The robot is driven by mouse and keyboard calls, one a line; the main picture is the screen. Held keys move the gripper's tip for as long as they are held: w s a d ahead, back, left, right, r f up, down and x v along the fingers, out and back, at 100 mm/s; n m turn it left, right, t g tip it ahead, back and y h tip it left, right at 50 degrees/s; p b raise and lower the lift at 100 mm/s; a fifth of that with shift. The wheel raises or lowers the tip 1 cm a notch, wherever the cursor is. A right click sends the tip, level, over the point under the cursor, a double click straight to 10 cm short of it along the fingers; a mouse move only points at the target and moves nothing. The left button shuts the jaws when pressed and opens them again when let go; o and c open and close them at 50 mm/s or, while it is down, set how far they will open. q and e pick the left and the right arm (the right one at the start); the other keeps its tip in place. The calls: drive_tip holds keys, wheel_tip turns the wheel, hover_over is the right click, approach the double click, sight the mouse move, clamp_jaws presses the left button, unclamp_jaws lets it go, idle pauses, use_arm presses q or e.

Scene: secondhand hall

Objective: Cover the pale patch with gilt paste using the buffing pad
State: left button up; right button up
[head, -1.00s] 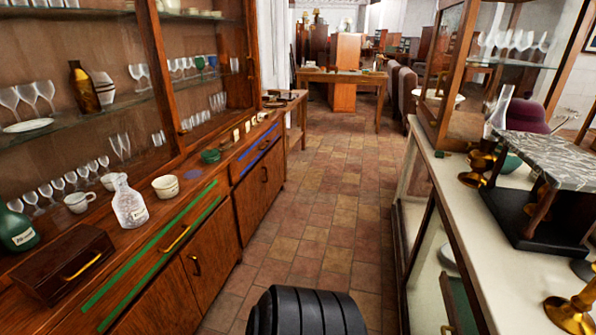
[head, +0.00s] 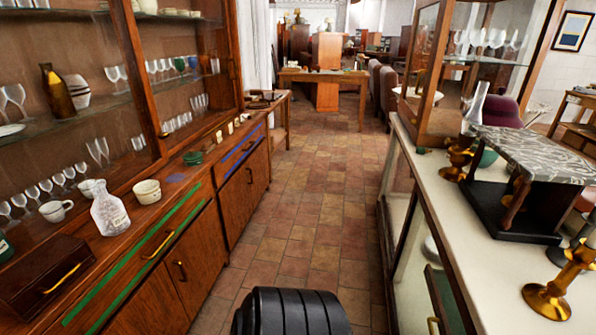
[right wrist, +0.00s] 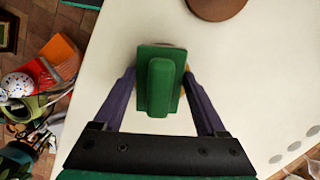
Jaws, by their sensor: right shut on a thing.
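A green buffing pad (right wrist: 173,102) with a raised green grip is in the middle of the right wrist view. My right gripper (right wrist: 160,90), with purple fingers, is shut on it from both sides. The pad is over a plain white surface (right wrist: 110,60); I cannot tell whether it touches. A brown round thing (right wrist: 218,7) is cut off at the top edge; I cannot tell whether it holds gilt paste. I cannot make out the pale patch in either view. Neither gripper shows in the head view, and my left gripper is out of sight.
A wooden sideboard (head: 188,250) with glassware, cups and a glass bottle (head: 108,208) lines the left. A white-topped counter (head: 455,225) on the right bears brass candlesticks (head: 548,298) and a marble-topped stand (head: 535,155). The tiled aisle (head: 300,220) between is clear.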

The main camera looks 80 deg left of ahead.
drive_tip(key=shift+r, duration=3)
